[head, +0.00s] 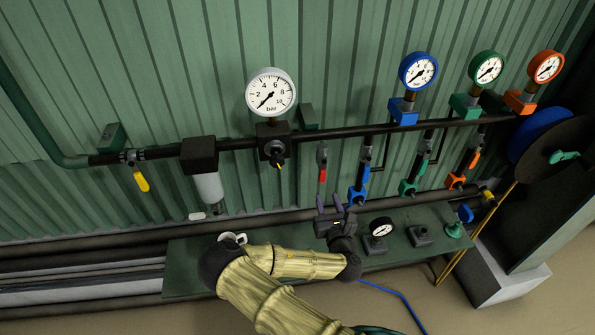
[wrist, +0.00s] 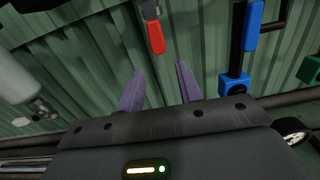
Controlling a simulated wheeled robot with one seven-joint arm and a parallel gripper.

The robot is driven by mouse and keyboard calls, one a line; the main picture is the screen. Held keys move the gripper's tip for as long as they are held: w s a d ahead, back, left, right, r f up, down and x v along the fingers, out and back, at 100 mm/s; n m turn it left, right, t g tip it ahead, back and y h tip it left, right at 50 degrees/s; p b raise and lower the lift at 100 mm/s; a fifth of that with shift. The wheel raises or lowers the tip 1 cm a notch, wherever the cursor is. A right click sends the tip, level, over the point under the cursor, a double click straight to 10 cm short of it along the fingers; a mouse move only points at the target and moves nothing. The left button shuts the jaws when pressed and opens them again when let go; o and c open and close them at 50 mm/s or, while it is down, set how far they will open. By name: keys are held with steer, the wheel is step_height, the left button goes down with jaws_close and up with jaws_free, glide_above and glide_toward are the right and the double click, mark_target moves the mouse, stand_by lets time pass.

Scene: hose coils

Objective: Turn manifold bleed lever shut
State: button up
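A short lever with a red handle (head: 322,173) hangs straight down from a small valve below the dark manifold pipe (head: 345,133). No label shows on it; it looks like the bleed lever. In the wrist view the red handle (wrist: 156,37) is ahead of the fingertips, roughly in line with the gap between them. My gripper (head: 329,202) is just below the red handle in the head view. In the wrist view my gripper (wrist: 160,80) has its two purple fingers spread, with nothing between them.
A blue valve (head: 357,190) hangs close to the right, with green and orange ones beyond. A yellow lever (head: 140,180) and a grey filter bowl (head: 208,188) are left. A green bench (head: 185,265) with a small gauge (head: 381,227) lies below.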

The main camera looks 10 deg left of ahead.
steer(key=x, duration=0.6)
stand_by(0.5)
steer(key=shift+w, duration=0.25)
jaws_close()
steer(key=s+a+r+m+p, duration=0.2)
steer(key=a+r+m, duration=0.6)
steer(key=m, duration=0.9)
steer(key=shift+s, duration=0.15)
jaws_free()
steer(key=shift+s, duration=0.1)
